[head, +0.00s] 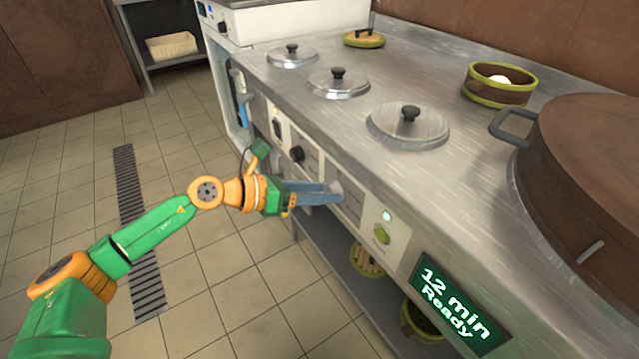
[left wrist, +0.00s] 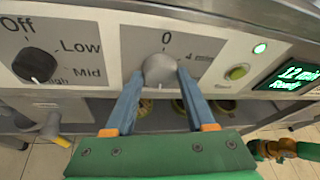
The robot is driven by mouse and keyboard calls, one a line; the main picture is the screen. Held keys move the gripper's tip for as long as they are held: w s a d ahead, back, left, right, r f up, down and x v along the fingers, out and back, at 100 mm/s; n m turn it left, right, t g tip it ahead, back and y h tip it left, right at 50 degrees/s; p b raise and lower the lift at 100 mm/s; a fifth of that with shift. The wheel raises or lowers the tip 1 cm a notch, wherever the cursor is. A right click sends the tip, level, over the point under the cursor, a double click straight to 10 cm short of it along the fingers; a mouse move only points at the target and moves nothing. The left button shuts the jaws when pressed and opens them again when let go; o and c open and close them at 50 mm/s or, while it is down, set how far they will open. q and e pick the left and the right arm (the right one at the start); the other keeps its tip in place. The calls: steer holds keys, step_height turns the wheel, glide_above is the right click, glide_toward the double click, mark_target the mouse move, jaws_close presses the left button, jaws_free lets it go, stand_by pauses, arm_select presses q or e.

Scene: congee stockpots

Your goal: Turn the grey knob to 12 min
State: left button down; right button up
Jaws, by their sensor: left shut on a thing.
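The grey knob (left wrist: 159,70) is on the front panel of the steel counter, on a grey plate with a 0 above it. My left gripper (left wrist: 158,76) has one finger on each side of the knob and is shut on it. In the head view the gripper (head: 334,191) reaches the panel from the left, and the knob (head: 336,187) shows at its fingertips. The fingers hide part of the dial's scale. The display (head: 452,308) reads "12 min Ready" in green.
A black knob (left wrist: 35,66) marked Off, Low and Mid is left of the grey one. A green button (left wrist: 237,72) and a lit green lamp (left wrist: 260,48) are to its right. Lidded pots and a large brown lid (head: 590,165) are on the counter (head: 440,70). The tiled floor is clear.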

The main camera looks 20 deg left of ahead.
arm_select(q)
steer(key=shift+r+m+y+p, duration=0.1)
steer(key=shift+m+y+p, duration=0.2)
steer(key=shift+m+p, duration=0.1)
arm_select(e)
steer(key=shift+s+d+r, duration=0.15)
steer(key=shift+s+d, duration=0.3)
steer(key=shift+s, duration=0.05)
arm_select(q)
steer(key=shift+c, duration=1.2)
jaws_free()
steer(key=shift+d, duration=0.1)
steer(key=b+v, duration=0.1)
steer(key=v, duration=0.6)
arm_select(e)
steer(key=shift+w+a, duration=0.5)
steer(key=shift+w, duration=0.05)
